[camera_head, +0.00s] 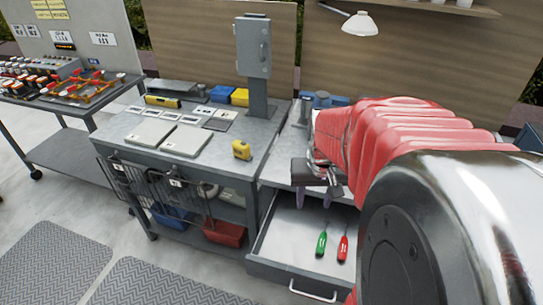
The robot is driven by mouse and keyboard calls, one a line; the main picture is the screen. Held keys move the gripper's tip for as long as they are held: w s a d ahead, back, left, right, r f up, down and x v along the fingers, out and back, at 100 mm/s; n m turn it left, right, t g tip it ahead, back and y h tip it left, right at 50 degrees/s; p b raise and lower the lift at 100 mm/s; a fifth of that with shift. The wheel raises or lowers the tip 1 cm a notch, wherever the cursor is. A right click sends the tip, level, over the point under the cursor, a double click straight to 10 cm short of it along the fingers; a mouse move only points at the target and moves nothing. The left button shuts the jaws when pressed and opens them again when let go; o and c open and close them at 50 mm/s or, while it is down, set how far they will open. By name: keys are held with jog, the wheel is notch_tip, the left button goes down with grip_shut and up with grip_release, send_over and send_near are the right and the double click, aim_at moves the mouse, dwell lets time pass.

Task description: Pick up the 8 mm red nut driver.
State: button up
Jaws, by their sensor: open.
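The red nut driver (343,246) lies in the open drawer (278,252) of the workbench, toward the drawer's right side. A green-handled driver (321,243) lies just to its left, apart from it. The size markings are too small to read. My gripper (317,202) hangs above the back part of the drawer, behind and left of the red driver. Its fingers point down and are open and empty. My red-sleeved arm covers the drawer's right side.
A yellow tape measure (241,150) and grey flat plates (186,141) lie on the bench top. A grey box on a post (254,62) rises behind. A wire basket (150,195) hangs at the bench front. The drawer's left floor is bare.

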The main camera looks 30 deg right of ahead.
jog(key=s+d+f+m, duration=0.1)
jog(key=s+d+f, duration=0.1)
jog(key=d+f, duration=0.2)
jog(key=s+d+f+m+g+y, duration=0.1)
jog(key=s+d+f+m, duration=0.1)
jog(key=d, duration=0.5)
notch_tip(320, 180, down, 2)
jog(key=shift+s+f+g, duration=0.25)
jog(key=shift+s+g, duration=0.05)
jog(key=shift+s, duration=0.5)
send_over(344, 246)
jog(key=shift+w+d+f, duration=0.1)
jog(key=shift+f, duration=2.05)
jog(key=shift+w+d+f, duration=0.1)
jog(key=shift+f, duration=2.05)
jog(key=shift+s+a+f, duration=0.1)
jog(key=shift+f, duration=1.2)
jog(key=shift+s+a+f, duration=0.1)
jog(key=shift+f, duration=1.2)
jog(key=shift+c, duration=0.3)
